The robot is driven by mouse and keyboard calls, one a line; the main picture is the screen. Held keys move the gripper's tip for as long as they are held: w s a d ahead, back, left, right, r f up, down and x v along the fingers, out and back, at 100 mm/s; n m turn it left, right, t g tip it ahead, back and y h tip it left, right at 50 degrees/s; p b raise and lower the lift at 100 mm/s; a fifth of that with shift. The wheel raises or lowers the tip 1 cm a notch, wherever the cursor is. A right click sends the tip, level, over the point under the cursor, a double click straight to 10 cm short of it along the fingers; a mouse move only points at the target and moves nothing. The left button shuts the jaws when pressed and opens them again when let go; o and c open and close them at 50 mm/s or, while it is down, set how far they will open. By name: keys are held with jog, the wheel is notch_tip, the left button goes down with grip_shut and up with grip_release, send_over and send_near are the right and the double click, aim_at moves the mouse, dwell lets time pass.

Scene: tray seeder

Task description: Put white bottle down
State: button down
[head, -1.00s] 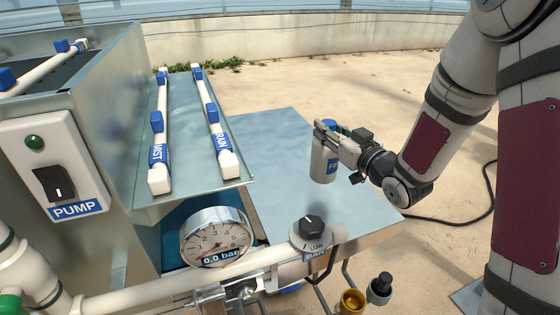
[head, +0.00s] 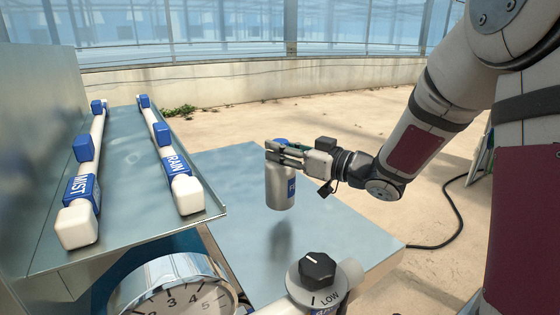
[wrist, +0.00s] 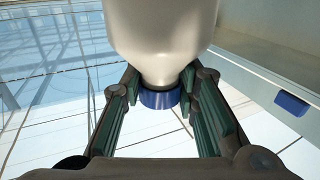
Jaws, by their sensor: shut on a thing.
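The white bottle (head: 279,188) has a blue cap and a blue label partly in view. It is upright above the metal table (head: 345,232), with a dark shadow under it and a gap between its base and the top. My gripper (head: 280,152) is shut on the bottle near its shoulder, reaching in from the right. In the wrist view the pale bottle (wrist: 160,28) and its blue cap lie between the green-padded fingers.
A raised metal shelf left of the bottle carries the MIST bar (head: 84,185) and the RAIN bar (head: 177,165). A pressure gauge (head: 180,292) and a black LOW knob (head: 317,267) stand at the near edge. The table around the bottle's shadow is clear.

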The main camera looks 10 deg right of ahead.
jog(key=w+d+f+b, duration=0.3)
jog(key=w+d+f, duration=0.1)
jog(key=w, duration=0.5)
jog(key=shift+w+f, duration=0.15)
jog(key=shift+w, duration=0.2)
jog(key=shift+f, duration=0.2)
jog(key=c, duration=1.2)
grip_release()
jog(key=shift+c, duration=0.2)
